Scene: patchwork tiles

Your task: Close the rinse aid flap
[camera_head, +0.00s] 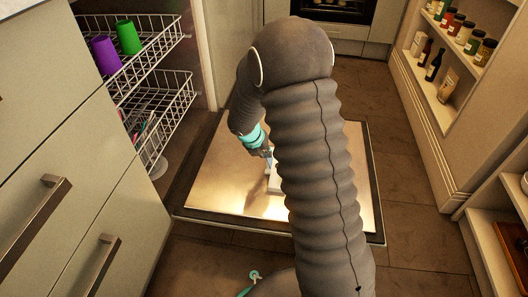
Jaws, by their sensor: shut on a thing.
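The dishwasher door (222,180) lies open and flat, with a shiny metal inner face. A pale dispenser unit (274,183) sits near its middle, mostly hidden behind my grey arm. My gripper (268,158), below the teal wrist band, reaches down at the dispenser. It is shut on a small part there, which looks to be the rinse aid flap. The flap itself is too small and covered to make out, and its angle cannot be told.
Wire dishwasher racks (158,98) stand out at the left, holding a purple cup (106,55) and a green cup (129,37). Drawers with handles (35,222) flank the near left. Shelves with jars and bottles (433,65) line the right. The floor (405,190) right of the door is clear.

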